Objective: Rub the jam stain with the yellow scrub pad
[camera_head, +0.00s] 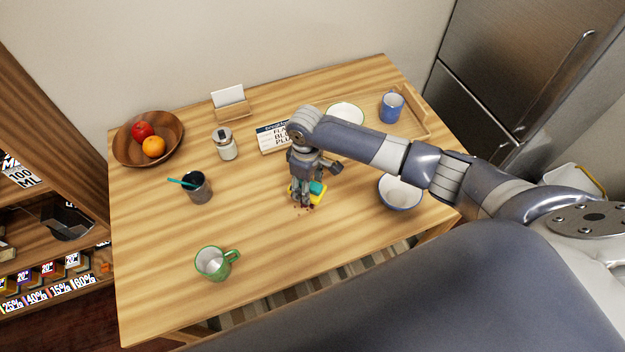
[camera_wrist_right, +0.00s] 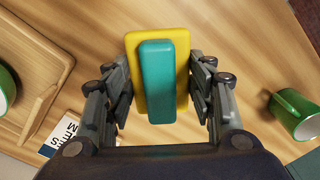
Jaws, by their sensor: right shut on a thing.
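The yellow scrub pad (camera_head: 296,194) with a teal grip is held by my right gripper (camera_head: 307,200) low over the middle of the table. In the right wrist view, the yellow pad (camera_wrist_right: 137,50) and its teal grip (camera_wrist_right: 157,80) lie between the fingers of my right gripper (camera_wrist_right: 158,98), which is shut on the teal part. The jam stain (camera_head: 308,209) shows as small dark red specks at the pad's near edge. The rest of the stain is hidden under the pad and gripper. I cannot tell whether the pad touches the tabletop. My left gripper is not in view.
A white and blue bowl (camera_head: 400,193) stands right of the pad and a green mug (camera_head: 212,263) at the front left. A dark cup (camera_head: 197,188), jar (camera_head: 226,146), sign (camera_head: 271,139), fruit bowl (camera_head: 121,150) and tray (camera_head: 420,117) stand farther back. The table front is mostly clear.

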